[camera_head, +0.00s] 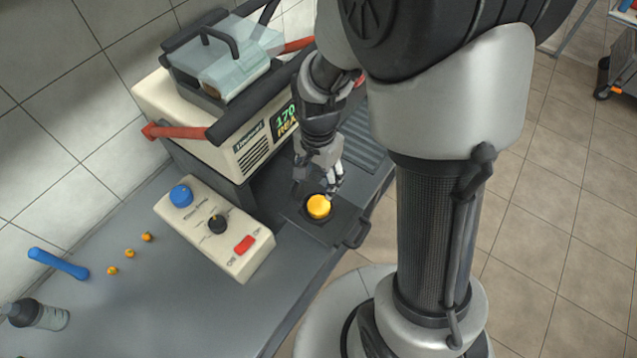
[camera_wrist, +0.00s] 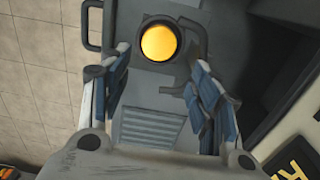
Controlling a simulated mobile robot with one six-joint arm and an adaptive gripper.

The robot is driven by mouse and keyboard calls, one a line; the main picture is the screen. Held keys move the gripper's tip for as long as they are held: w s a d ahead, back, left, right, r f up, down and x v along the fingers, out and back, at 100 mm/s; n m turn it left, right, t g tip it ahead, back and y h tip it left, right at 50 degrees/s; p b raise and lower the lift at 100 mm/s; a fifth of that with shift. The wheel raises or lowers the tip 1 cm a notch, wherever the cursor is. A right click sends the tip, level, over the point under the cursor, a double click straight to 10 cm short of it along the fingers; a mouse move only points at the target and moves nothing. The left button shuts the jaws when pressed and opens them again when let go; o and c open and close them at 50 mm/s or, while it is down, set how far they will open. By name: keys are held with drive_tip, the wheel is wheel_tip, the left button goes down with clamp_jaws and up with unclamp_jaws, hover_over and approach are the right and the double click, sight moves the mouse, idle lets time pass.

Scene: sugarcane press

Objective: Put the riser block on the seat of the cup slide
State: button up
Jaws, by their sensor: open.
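The riser block, a round yellow piece (camera_head: 318,207), stands upright on the dark round seat of the cup slide (camera_head: 342,222), at the front of the press. In the wrist view the yellow block (camera_wrist: 158,43) shows from above with the dark ring of the seat around it. The slide's handle (camera_head: 358,235) points toward the bench's front edge. My gripper (camera_head: 316,187) is open just above and behind the block. In the wrist view its fingers (camera_wrist: 158,62) are spread wide with nothing between them. I see no finger touching the block.
The cream press (camera_head: 215,125) with red-ended black bars stands behind. A control box (camera_head: 213,228) with blue, black and red controls sits to the left.

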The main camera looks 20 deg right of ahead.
drive_tip(key=s+r+n+t, duration=0.2)
drive_tip(key=s+r+n, duration=0.3)
drive_tip(key=r, duration=0.5)
drive_tip(key=s+r+n+t, duration=0.2)
drive_tip(key=s+r+n, duration=0.3)
drive_tip(key=s+r, duration=0.5)
drive_tip(key=shift+r+n+t, duration=0.25)
drive_tip(key=shift+n+t, duration=0.05)
drive_tip(key=shift+n, duration=0.1)
